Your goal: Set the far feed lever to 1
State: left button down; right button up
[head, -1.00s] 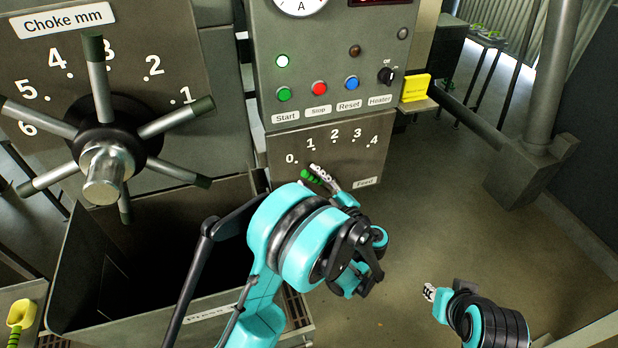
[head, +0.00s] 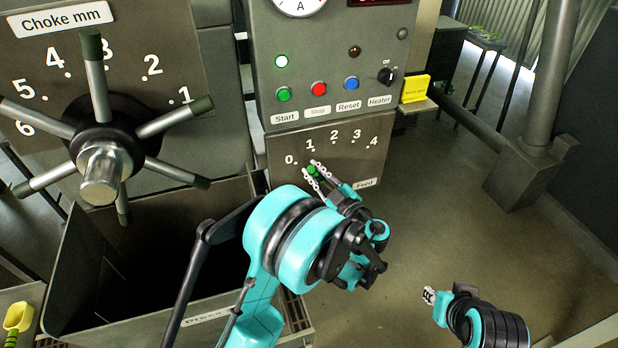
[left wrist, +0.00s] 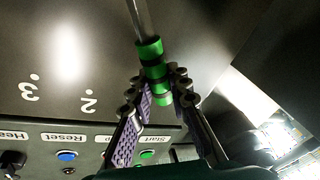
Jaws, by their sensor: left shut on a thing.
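The feed panel (head: 345,150) carries marks 0 to 4 below the button panel. The green grip of the feed lever (head: 313,171) shows just below the 1 mark (head: 310,143). My left gripper (head: 314,170) has a finger on either side of the grip and is shut on it. In the left wrist view the banded green grip (left wrist: 149,50) on its metal rod passes between the fingertips (left wrist: 158,90). The lever's pivot is hidden in the head view. My right gripper (head: 429,295) is low at the right, away from the panel; its jaws are too small to judge.
The choke handwheel (head: 108,150) with several spokes stands at the left, above a dark open bin (head: 150,215). Start, Stop, Reset and Heater controls (head: 320,89) sit just above the feed panel. The floor (head: 450,230) at the right is clear.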

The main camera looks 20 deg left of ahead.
pick_arm(q)
jog(key=d+m, duration=0.1)
jog(key=w+d+r+m, duration=0.1)
jog(key=shift+w+r+m+t, duration=0.15)
jog(key=shift+w+m+t, duration=0.05)
jog(key=shift+m+t, duration=0.1)
jog(key=c, duration=1.4)
grip_release()
jog(key=v, duration=0.7)
jog(key=shift+s+d, duration=0.15)
jog(key=shift+d, duration=0.1)
